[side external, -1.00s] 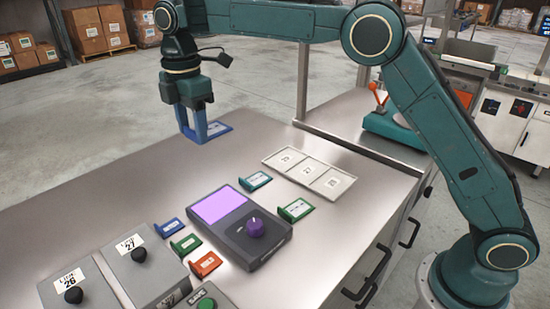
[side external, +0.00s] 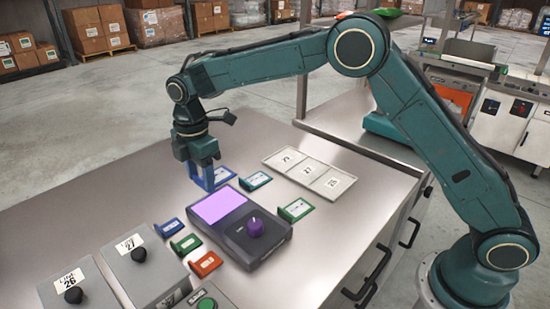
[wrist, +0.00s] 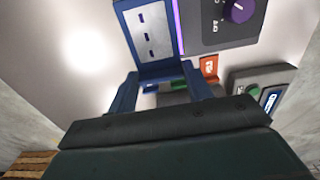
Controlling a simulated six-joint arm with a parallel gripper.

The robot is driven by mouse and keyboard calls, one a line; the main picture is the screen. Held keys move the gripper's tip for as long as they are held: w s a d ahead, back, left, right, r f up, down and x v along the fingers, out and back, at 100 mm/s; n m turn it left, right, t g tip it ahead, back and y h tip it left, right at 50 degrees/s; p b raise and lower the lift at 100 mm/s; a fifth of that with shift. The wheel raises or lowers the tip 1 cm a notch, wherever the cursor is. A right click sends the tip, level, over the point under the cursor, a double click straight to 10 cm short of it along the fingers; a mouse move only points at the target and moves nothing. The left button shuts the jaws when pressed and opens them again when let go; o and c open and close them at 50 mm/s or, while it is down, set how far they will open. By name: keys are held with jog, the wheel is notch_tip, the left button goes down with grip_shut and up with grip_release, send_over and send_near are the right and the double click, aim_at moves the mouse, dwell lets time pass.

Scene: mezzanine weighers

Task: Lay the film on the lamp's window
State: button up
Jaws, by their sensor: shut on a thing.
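The film is a blue-framed piece (side external: 223,175) with a pale middle. My gripper (side external: 207,184) is shut on its near end and holds it just beyond the lamp's far left edge. The lamp is a dark grey box (side external: 268,219) with a lit purple window (side external: 219,205) and a purple knob. In the wrist view the film (wrist: 150,38) extends forward from between my fingers (wrist: 157,88), beside the lamp (wrist: 212,40). Only a thin purple strip of the window shows there. The window looks bare. I cannot tell the film's exact height above the table.
Similar tabbed pieces lie around the lamp: teal (side external: 256,181), green (side external: 296,210), blue (side external: 171,227), another green (side external: 186,244) and orange-red (side external: 206,264). A pale tray (side external: 270,161) with three numbered places lies behind right. Grey knobbed boxes (side external: 139,262) stand at front left.

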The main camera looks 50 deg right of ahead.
aim_at(203, 187)
jog(key=shift+f, duration=1.75)
jog(key=shift+f, duration=2.1)
jog(key=shift+f, duration=0.2)
jog(key=o, duration=0.9)
jog(key=shift+o, duration=0.2)
jog(key=shift+r, duration=0.15)
notch_tip(203, 187, up, 12)
